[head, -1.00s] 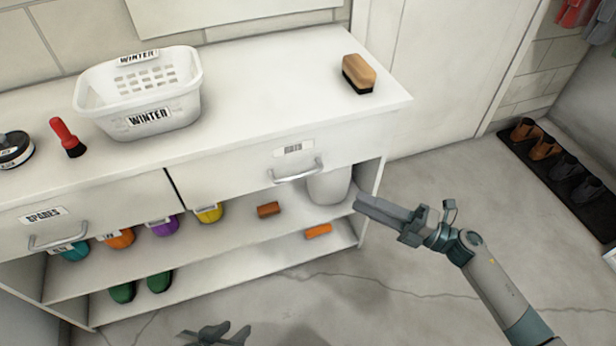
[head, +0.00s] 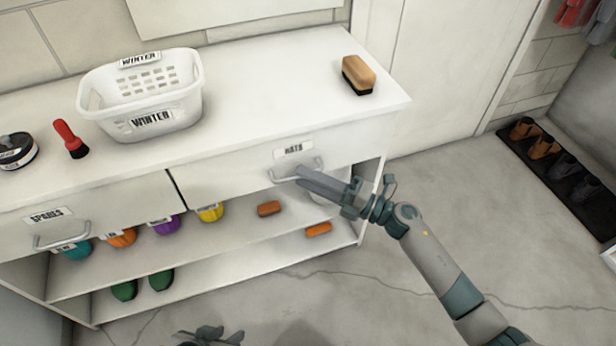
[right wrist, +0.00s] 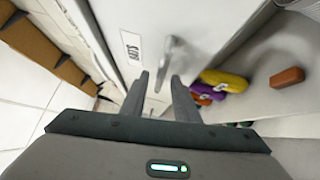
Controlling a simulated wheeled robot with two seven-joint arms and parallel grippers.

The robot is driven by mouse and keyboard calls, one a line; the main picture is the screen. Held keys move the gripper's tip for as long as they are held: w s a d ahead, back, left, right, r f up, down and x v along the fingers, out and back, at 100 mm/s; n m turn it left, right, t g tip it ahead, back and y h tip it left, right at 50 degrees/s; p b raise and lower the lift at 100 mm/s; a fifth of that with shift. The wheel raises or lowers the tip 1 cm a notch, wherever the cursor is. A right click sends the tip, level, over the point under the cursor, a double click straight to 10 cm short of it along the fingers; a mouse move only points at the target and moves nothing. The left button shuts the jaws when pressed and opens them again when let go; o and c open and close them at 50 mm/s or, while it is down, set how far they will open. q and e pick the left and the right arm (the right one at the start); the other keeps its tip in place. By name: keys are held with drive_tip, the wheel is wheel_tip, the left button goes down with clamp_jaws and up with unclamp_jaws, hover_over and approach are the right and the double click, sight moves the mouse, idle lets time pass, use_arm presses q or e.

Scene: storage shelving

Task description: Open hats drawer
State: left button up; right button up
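The hats drawer (head: 225,178) is the right-hand drawer of the white cabinet and is closed. Its HATS label (head: 293,150) sits above a grey bar handle (head: 284,171). My right gripper (head: 302,176) is at this handle in the head view, its fingers pointing at it. In the right wrist view the two fingers (right wrist: 160,84) are apart, with the handle (right wrist: 172,58) just beyond and between the tips. I cannot tell whether they touch it. My left gripper (head: 212,335) shows at the bottom edge, low over the floor; its fingers are not clear.
A white WINTER basket (head: 142,97), a brush (head: 358,74) and a red-handled brush (head: 70,140) stand on the cabinet top. The spares drawer (head: 95,213) is closed at left. Shelves below hold coloured items. Floor (head: 520,230) at right is clear.

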use_arm(q)
drive_tip(key=shift+r, duration=0.1)
use_arm(e)
drive_tip(key=shift+w+a, duration=0.1)
drive_tip(key=shift+a, duration=0.05)
clamp_jaws()
use_arm(q)
drive_tip(key=shift+w+r, duration=0.15)
